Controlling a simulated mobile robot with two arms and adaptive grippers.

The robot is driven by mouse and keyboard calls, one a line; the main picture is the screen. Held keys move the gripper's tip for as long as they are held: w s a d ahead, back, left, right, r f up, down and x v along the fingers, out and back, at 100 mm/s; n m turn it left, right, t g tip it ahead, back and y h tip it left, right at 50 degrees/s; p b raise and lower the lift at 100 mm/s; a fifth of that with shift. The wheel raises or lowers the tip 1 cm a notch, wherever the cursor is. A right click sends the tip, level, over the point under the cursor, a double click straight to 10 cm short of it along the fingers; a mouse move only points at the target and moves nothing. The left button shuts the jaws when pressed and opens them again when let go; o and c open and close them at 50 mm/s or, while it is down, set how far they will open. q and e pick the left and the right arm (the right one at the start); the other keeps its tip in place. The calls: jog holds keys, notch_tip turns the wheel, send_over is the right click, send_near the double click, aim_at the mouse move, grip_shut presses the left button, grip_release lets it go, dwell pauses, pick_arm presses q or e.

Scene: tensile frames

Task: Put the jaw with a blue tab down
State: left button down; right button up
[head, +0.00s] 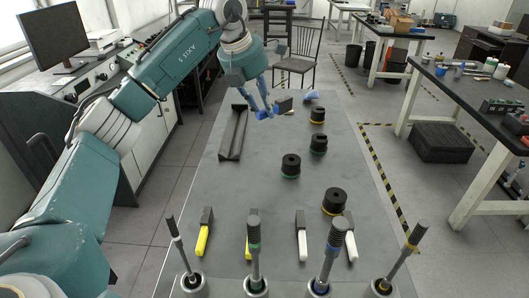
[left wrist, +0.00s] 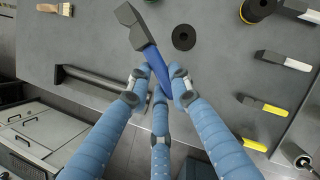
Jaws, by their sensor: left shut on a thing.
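The jaw with a blue tab shows in the left wrist view (left wrist: 155,62) as a dark grey block on a blue handle. My left gripper (left wrist: 157,82) has its light-blue fingers closed around the blue tab, and the grey block sticks out past the fingertips. The head view hides most of the tab. The jaw seems held above the tabletop. My right gripper is in neither view.
A long dark trough (head: 233,135) lies left on the table (head: 250,185). Several black ringed discs (head: 291,166) stand right. Jaws with yellow tabs (head: 203,232) and white tabs (head: 302,236) lie nearer. Upright rods (head: 254,255) line the front edge. A small blue piece (head: 312,95) sits far back.

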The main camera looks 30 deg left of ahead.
aim_at(265, 118)
pick_arm(q)
jog(key=f, duration=0.2)
jog(key=d+f, duration=0.1)
jog(key=f, duration=0.1)
jog(key=shift+f+p, duration=0.35)
jog(key=shift+f, duration=0.05)
jog(key=f, duration=0.3)
jog(key=f+p, duration=0.1)
jog(key=f, duration=0.4)
jog(key=shift+w+a+f+p, duration=0.1)
jog(key=shift+a+f+p, duration=0.2)
jog(key=shift+f+p, duration=0.1)
jog(key=shift+f, duration=0.25)
notch_tip(265, 118, down, 3)
jog(key=shift+d+f+p, duration=0.1)
jog(key=shift+f+p, duration=0.1)
jog(key=shift+p, duration=0.3)
jog(key=shift+f, duration=0.45)
jog(key=c, duration=1.9)
grip_release()
jog(key=shift+c, duration=0.2)
jog(key=shift+o, duration=0.5)
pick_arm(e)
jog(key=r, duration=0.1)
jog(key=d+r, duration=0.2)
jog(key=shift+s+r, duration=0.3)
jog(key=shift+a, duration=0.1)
